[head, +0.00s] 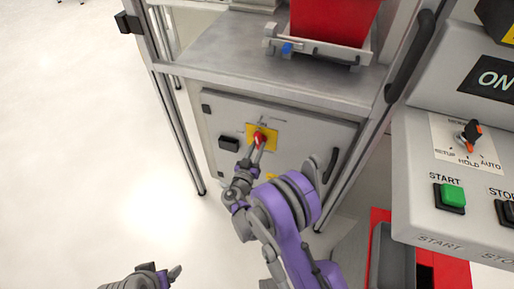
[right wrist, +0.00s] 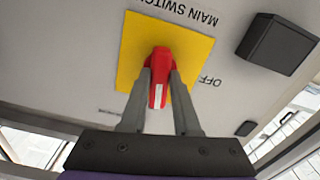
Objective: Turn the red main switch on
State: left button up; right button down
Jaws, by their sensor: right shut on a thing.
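The red main switch (right wrist: 160,78) sits on a yellow plate (right wrist: 133,43) on a grey cabinet door. The words MAIN SWITCH and OFF show upside down around it in the right wrist view. The switch also shows in the head view (head: 259,138). My right gripper (right wrist: 160,88) has its two grey fingers shut on either side of the red handle. A white stripe on the handle shows between the fingers. My left gripper (head: 164,275) is at the bottom left of the head view, away from the cabinet and partly cut off; its opening is unclear.
A black door latch (head: 229,143) sits left of the switch. A metal shelf (head: 210,62) with a red bin (head: 330,20) is above the door. A control console with a green START button (head: 451,196) stands at right. The floor at left is clear.

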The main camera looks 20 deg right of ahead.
jog(key=shift+m, duration=1.1)
jog(key=c, duration=0.6)
grip_release()
jog(key=shift+c, duration=0.2)
jog(key=v, duration=1.1)
jog(key=shift+p, duration=0.45)
jog(key=shift+w, duration=0.15)
